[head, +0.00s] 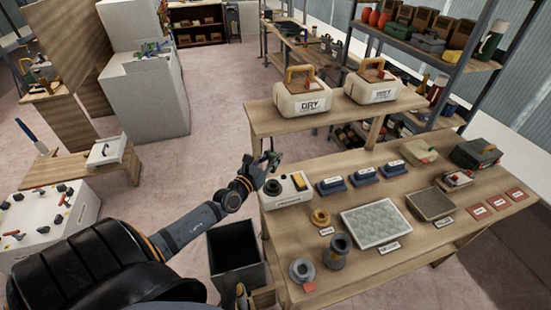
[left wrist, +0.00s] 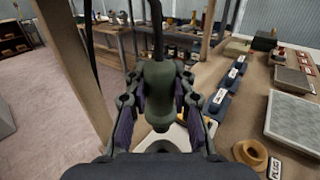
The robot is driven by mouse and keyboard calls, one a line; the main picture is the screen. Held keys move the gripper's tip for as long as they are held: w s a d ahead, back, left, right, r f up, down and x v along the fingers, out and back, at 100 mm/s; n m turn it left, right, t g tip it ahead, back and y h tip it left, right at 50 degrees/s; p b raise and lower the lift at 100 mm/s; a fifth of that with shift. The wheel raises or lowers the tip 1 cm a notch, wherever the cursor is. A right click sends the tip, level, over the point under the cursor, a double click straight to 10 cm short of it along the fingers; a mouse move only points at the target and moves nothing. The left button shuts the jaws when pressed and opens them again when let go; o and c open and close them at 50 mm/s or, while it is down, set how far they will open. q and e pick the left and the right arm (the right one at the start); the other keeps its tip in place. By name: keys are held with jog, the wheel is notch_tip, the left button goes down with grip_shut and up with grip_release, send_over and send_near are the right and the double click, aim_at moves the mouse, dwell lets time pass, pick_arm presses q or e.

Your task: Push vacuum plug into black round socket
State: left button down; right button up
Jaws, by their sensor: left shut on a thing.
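My left gripper (head: 268,165) is shut on the vacuum plug, a dark green body (left wrist: 158,88) with a black cable rising from its top. The plug stands roughly upright between the fingers in the left wrist view. The black round socket (head: 272,187) is on top of a white box (head: 290,196) at the table's near left corner. The gripper is just above the box. In the left wrist view the plug's lower end is in front of the white box top, and the socket is mostly hidden; I cannot tell whether they touch.
A yellow part (head: 298,181) sits on the box beside the socket. Blue blocks (head: 366,177), a textured grey panel (head: 377,223) and an orange ring (head: 320,217) lie to the right. A raised shelf (head: 285,120) with two cases stands behind. A dark open bin (head: 236,255) is below left.

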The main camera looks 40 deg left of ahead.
pick_arm(q)
jog(key=shift+f+b, duration=2.4)
jog(key=shift+f, duration=0.25)
jog(key=shift+r, duration=0.15)
jog(key=shift+f+b, duration=0.45)
jog(key=shift+b, duration=0.15)
jog(key=shift+f+b, duration=1.6)
jog(key=shift+b, duration=0.05)
jog(key=shift+s+f, duration=0.1)
jog(key=shift+f, duration=0.1)
